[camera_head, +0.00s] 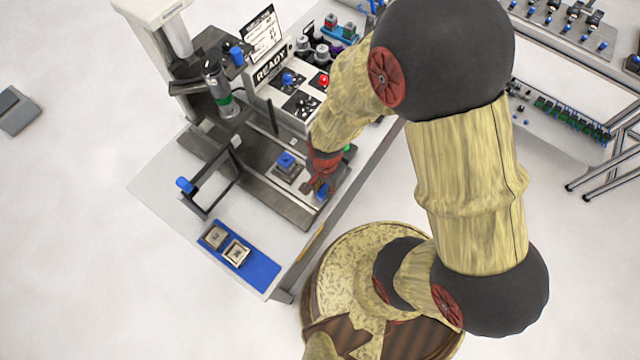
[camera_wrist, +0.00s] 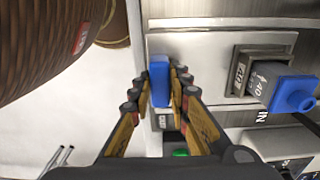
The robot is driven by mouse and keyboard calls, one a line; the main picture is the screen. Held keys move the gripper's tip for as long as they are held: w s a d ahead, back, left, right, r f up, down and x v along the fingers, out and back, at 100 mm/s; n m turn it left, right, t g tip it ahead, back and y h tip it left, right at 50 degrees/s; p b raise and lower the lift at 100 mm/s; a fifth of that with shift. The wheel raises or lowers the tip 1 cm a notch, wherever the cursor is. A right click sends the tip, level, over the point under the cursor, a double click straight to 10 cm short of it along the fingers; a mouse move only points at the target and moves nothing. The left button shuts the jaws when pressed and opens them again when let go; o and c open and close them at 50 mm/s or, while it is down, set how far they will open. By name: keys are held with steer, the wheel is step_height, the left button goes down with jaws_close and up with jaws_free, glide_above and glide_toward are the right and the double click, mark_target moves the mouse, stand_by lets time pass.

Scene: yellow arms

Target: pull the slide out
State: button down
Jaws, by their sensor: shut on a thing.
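The slide is a silver plate (camera_wrist: 205,48) at the edge of a dark metal station. A blue handle (camera_wrist: 160,95) stands at its outer end; it shows as a small blue patch in the head view (camera_head: 322,193). My gripper (camera_wrist: 160,72) is shut on the blue handle, one finger on each side. In the head view my gripper (camera_head: 317,186) is at the front right end of the station, partly hidden by my wrist. A grey nest (camera_wrist: 240,70) on the slide holds a dark block with a blue top (camera_wrist: 294,95), also visible in the head view (camera_head: 286,160).
The letters IN are printed near the nest. A black frame with a blue knob (camera_head: 185,185) stands left of the slide. A READY panel (camera_head: 270,66) stands behind.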

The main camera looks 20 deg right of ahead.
steer(key=shift+s, duration=0.25)
steer(key=c, duration=2)
jaws_free()
steer(key=shift+d, duration=0.15)
steer(key=o, duration=0.3)
steer(key=shift+w, duration=0.1)
steer(key=shift+r, duration=0.35)
step_height(320, 180, up, 11)
steer(key=shift+r, duration=0.15)
